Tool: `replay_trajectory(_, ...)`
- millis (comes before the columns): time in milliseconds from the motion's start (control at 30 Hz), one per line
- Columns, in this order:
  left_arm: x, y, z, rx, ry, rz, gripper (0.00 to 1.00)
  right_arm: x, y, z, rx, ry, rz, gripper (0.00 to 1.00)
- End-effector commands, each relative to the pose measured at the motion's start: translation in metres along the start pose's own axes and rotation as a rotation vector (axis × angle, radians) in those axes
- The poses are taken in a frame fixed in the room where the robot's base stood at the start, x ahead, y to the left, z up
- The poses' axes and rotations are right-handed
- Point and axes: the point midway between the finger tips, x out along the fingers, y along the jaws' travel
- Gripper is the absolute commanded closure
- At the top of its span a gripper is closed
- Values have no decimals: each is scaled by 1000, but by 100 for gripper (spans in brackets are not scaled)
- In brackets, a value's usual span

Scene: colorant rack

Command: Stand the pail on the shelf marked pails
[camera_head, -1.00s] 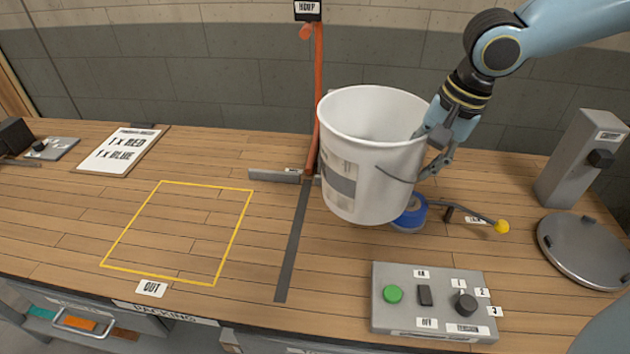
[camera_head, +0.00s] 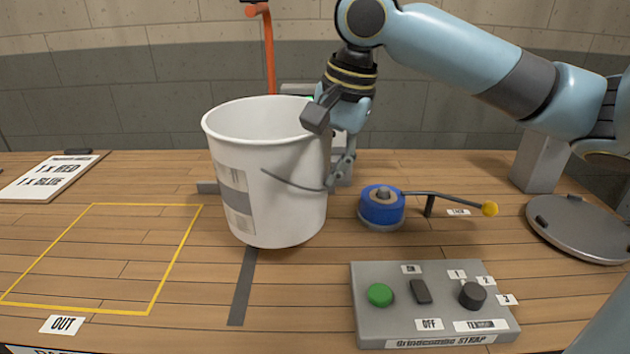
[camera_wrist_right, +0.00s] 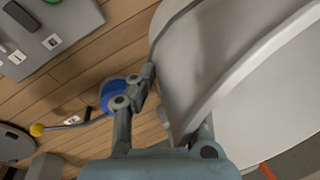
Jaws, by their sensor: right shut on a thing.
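The white pail (camera_head: 275,205) hangs upright, slightly tilted, over the wooden bench in the head view. It has a grey-and-white label and a thin dark handle against its side. My right gripper (camera_head: 335,150) is shut on the pail's right wall near the rim. In the right wrist view the gripper's fingers (camera_wrist_right: 165,125) straddle the wall of the pail (camera_wrist_right: 195,70). Whether the pail's base touches the bench is hard to tell; it looks raised. The shelf marked pails is not in view. My left gripper is not in view.
A control box (camera_head: 432,310) with a green button and a knob is at the front right. A blue device (camera_head: 382,205) with a yellow-tipped lever sits right of the pail. A round metal plate (camera_head: 580,228) is far right. The yellow outlined area (camera_head: 145,300) marked OUT is empty.

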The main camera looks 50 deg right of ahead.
Motion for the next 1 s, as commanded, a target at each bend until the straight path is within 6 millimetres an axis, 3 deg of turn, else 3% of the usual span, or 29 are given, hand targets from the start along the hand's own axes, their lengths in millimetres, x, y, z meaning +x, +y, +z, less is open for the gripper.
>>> replay_trajectory(333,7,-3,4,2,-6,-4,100,17,-10,10,0,-2,4,100)
replay_trajectory(600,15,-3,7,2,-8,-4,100,52,-2,10,1,-1,4,100)
replay_trajectory(933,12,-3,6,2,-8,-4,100,53,-2,10,1,-1,4,100)
replay_trajectory(967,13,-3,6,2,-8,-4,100,54,-1,9,0,0,6,88)
replay_trajectory(1000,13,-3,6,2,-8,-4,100,54,-1,9,0,0,5,83)
